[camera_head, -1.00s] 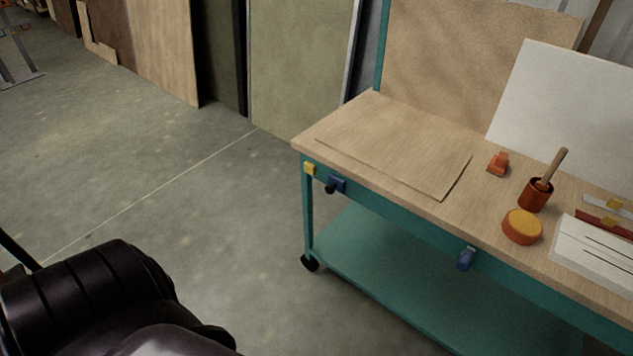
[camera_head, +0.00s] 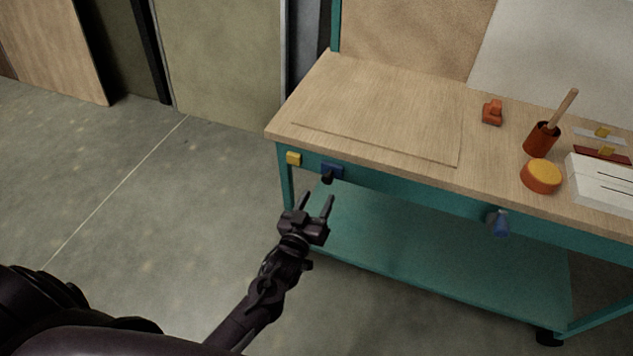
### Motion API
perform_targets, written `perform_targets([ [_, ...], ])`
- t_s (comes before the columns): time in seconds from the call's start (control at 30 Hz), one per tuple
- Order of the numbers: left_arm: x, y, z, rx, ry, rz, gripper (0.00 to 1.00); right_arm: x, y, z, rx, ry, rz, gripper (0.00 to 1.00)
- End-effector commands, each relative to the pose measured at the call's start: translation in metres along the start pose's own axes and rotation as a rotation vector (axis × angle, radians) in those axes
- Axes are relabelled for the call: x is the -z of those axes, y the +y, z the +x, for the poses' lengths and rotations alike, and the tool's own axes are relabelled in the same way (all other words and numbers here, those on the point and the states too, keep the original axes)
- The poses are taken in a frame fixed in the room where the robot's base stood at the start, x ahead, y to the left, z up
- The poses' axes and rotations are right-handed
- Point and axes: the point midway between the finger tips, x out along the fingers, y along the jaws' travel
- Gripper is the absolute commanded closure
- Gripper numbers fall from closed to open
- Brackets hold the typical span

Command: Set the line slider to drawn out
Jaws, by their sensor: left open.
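No part in view is marked as the line slider, and I cannot tell for sure which one it is. A white slotted panel (camera_head: 601,184) lies at the right of the bench top. Behind it are a red strip (camera_head: 590,151) and a pale strip (camera_head: 584,135), each with a yellow block on it. My right gripper is not in view.
The wooden bench top (camera_head: 390,100) has bare room at its left. An orange cup with a handle (camera_head: 541,138), an orange round tin (camera_head: 541,177) and a small orange part (camera_head: 492,112) stand on it. A blue clamp-like part (camera_head: 498,222) hangs at the front. A teal shelf (camera_head: 420,245) lies below.

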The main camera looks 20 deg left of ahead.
Motion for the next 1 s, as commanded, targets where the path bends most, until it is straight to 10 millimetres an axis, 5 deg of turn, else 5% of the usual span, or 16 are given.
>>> perform_targets([
  [0.3,0.0,0.0,0.049,0.001,0.0,0.001,0.5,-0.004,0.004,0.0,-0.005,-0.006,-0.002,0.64],
  [0.7,-0.001,0.0,0.057,0.001,-0.002,0.001,0.5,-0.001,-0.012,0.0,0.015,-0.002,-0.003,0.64],
  [1.0,-0.001,-0.001,0.057,0.001,-0.002,0.001,0.89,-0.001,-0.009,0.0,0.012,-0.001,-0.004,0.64],
])
